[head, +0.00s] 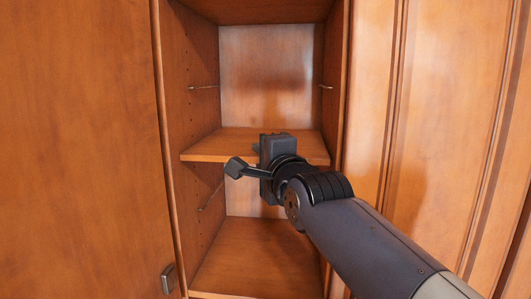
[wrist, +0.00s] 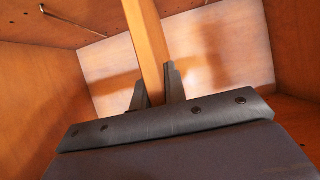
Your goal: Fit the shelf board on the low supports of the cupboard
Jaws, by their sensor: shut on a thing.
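The shelf board (head: 215,146) lies about level inside the open cupboard (head: 200,60), between the upper and low supports. My gripper (head: 263,148) is at the middle of its front edge. In the wrist view the board (wrist: 146,35) stands edge-on between the two fingers of my gripper (wrist: 155,90), which are shut on it. The low left support (head: 211,194) is a thin rod on the left wall, below the board with a gap. The low right support is hidden behind my arm and the board. A rod on a side wall also shows in the wrist view (wrist: 68,18).
Upper rods show on the left wall (head: 205,87) and right wall (head: 326,87). The cupboard floor (head: 240,262) is bare. A door with a handle (head: 168,278) stands at left; panelled wood (head: 430,110) closes the right side.

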